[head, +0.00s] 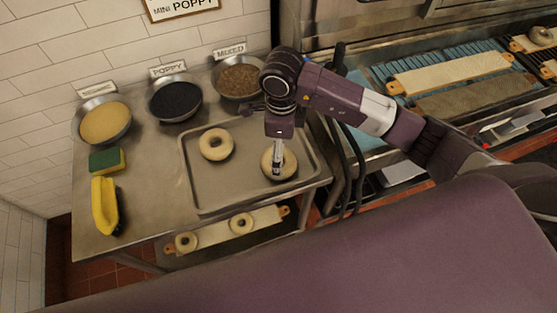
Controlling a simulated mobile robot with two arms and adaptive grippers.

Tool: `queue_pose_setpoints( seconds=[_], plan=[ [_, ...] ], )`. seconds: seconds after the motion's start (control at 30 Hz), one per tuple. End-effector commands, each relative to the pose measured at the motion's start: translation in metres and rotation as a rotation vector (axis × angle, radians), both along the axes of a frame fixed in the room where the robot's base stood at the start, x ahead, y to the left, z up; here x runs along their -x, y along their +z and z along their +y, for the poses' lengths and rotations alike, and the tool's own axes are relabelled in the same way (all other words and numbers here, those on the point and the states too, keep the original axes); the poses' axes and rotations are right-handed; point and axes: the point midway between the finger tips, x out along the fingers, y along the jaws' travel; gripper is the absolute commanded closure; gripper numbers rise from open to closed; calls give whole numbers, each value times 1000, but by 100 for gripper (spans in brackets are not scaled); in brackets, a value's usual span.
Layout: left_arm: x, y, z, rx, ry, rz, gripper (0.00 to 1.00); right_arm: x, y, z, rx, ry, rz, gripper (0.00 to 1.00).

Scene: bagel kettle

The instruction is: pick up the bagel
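A pale bagel (291,166) lies at the right side of the metal tray (222,189) on the steel table. My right gripper (278,170) points down at this bagel, its fingertips over or in the middle of the ring. The fingers appear narrow and partly overlap, so I cannot tell whether they grip the dough. A second pale bagel (207,147) lies on the tray to the left, apart from the gripper. My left gripper is not in view.
Bowls of pale seeds (105,122), dark poppy (175,100) and mixed topping (238,82) line the back. A sponge (107,160) and a yellow-and-black object (104,206) lie left. Below is a board (215,236) with bagels. An oven with boards (450,75) stands right.

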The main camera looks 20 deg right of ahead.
Motion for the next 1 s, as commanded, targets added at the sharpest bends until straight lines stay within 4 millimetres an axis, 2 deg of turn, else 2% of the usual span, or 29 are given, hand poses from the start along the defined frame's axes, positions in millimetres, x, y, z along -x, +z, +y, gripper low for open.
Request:
queue_pose_setpoints(
  seconds=[0.27, 0.4, 0.7, 1.0],
  plan=[
    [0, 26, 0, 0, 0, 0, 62, -2, -29, 6, -2, 0, 4, 5],
    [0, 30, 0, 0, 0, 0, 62, -2, -48, 6, -3, 0, 3, 5],
    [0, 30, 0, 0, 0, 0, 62, -3, -55, 6, -3, 1, 0, 5],
    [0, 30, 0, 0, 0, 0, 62, -3, -55, 6, -2, 0, -2, 37]
  ],
)
